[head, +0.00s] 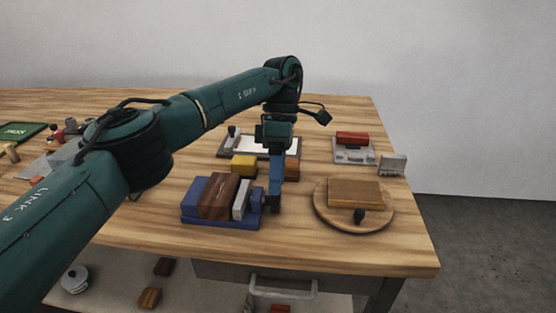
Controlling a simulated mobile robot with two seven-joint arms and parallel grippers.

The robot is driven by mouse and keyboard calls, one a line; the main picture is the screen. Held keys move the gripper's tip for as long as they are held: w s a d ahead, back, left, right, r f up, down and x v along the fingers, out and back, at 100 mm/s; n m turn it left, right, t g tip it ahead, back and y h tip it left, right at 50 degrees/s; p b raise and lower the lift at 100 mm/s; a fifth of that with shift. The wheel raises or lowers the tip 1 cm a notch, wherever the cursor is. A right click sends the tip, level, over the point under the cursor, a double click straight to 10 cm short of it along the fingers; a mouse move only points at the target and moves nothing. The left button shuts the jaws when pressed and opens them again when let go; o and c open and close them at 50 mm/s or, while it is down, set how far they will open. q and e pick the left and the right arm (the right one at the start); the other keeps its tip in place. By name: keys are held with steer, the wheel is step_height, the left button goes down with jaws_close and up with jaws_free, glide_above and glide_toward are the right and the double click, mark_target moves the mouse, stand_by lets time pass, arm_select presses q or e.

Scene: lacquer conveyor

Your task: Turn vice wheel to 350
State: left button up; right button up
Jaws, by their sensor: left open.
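The vice (190,212) is blue and sits near the front of the wooden table. A dark brown block (218,196) stands in it, with a pale grey jaw plate (241,199) to the right of the block. A small blue-grey part at the vice's right end, seemingly its wheel (257,205), is largely hidden by my left gripper. My left gripper (274,207) points down at this right end and is open. I cannot tell whether its fingers touch the wheel. No angle mark can be read. My right gripper is out of view.
A round wooden board (325,216) with a brown block (355,192) stands to the right. A yellow block (243,165) and a white tray (235,152) lie behind the vice. A grey scale-like device with a red block (352,138) is at the back right.

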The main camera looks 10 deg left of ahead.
arm_select(q)
steer(key=p+v, duration=0.2)
steer(key=v, duration=0.2)
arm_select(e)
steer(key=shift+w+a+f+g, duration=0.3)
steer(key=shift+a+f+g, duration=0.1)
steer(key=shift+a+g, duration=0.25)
